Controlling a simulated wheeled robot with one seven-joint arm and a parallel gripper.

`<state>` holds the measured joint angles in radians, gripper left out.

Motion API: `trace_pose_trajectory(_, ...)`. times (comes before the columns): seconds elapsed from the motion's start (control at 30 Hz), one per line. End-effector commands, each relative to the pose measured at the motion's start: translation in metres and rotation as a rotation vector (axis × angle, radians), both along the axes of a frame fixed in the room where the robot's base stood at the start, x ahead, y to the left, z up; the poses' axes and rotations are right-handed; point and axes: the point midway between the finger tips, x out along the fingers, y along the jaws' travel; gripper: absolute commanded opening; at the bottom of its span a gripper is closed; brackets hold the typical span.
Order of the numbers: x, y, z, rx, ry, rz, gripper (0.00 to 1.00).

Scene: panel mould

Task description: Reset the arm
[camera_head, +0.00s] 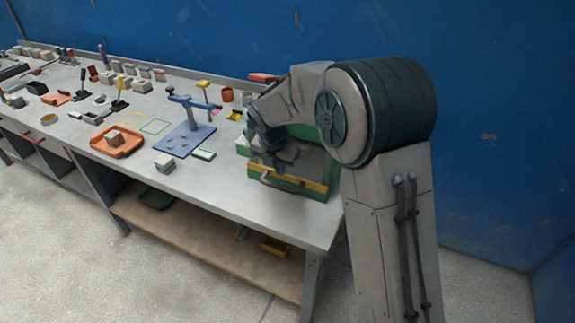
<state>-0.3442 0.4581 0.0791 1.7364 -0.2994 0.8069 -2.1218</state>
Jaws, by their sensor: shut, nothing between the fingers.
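My arm rises at the right of the head view and bends over to the left at a large dark-ringed joint. Its end hangs over the right end of the grey workbench (235,190). My gripper (287,157) is in front of a green box with a yellow band (318,190) and hides part of it. The gripper is shut, and I see nothing held in it. The fingertips are small and dark here, and I cannot tell whether they touch the box.
A blue stand (185,142), an orange tray (102,143) holding a tan block (115,139), and a grey block (165,163) stand left of the box. Many small items line the bench's back. A blue wall (480,90) is close behind. Bare bench shows along the front edge.

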Motion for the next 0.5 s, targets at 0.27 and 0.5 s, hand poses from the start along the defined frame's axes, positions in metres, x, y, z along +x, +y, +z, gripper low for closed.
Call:
trace_pose_trajectory(0.27,-0.01,-0.003,0.061,0.002,-0.007,-0.015,0.0)
trace_pose_trajectory(0.5,-0.016,0.001,0.082,0.002,-0.003,-0.012,0.0)
